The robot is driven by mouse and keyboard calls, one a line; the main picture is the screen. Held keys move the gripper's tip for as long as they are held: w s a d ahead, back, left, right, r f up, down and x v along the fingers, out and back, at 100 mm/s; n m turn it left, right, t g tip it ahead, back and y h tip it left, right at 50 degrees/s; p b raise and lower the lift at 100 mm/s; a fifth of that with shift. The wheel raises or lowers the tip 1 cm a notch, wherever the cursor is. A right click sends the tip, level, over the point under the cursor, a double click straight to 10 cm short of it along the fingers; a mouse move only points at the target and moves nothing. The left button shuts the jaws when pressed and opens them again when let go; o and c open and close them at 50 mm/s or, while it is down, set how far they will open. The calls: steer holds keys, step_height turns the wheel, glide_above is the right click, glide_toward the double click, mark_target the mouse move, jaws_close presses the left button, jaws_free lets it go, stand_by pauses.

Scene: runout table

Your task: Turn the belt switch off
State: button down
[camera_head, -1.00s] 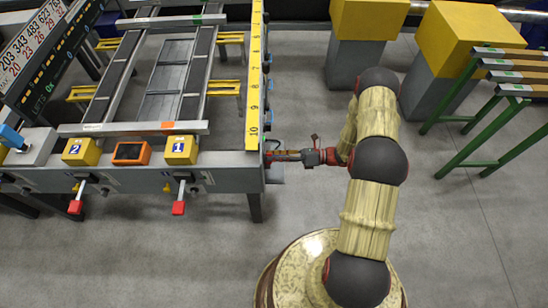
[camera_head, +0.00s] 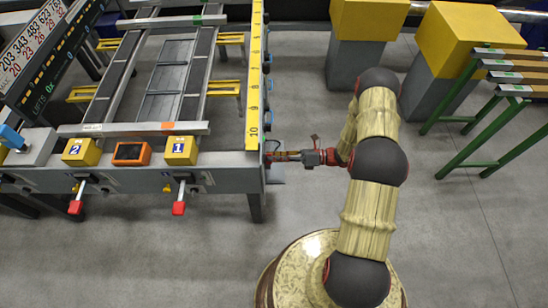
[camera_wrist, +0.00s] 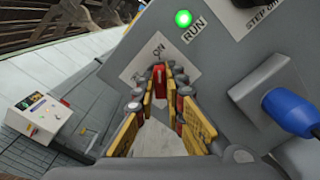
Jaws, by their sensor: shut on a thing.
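The belt switch (camera_wrist: 158,76) is a small red lever on a grey panel in the wrist view, just below the word ON on its white label plate (camera_wrist: 150,58). My gripper (camera_wrist: 160,88) has its yellow fingers on both sides of the red lever, with the tips closed on it. The lever's lower part and the rest of the plate are hidden by the fingers. A green lamp (camera_wrist: 183,18) marked RUN is lit above. In the head view my gripper (camera_head: 284,156) is at the right end of the runout table's front edge, and the switch itself cannot be made out.
A blue plug (camera_wrist: 290,110) juts from the panel to the right. In the head view, two red-tipped levers (camera_head: 178,207) (camera_head: 75,206) stick out of the table's front (camera_head: 225,180). Yellow-topped blocks (camera_head: 368,18) and a green-legged rack (camera_head: 470,140) stand behind and right. Floor at front is clear.

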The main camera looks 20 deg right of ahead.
steer(key=shift+n, duration=0.3)
steer(key=shift+s+a+f+n+b, duration=0.15)
steer(key=shift+n+b, duration=0.6)
steer(key=shift+n, duration=3.55)
steer(key=shift+s+d+r+n+b, duration=0.15)
steer(key=shift+n+b, duration=0.55)
steer(key=shift+n, duration=3.6)
steer(key=shift+a+f, duration=0.1)
steer(key=c, duration=1.8)
jaws_free()
steer(key=shift+c, duration=0.2)
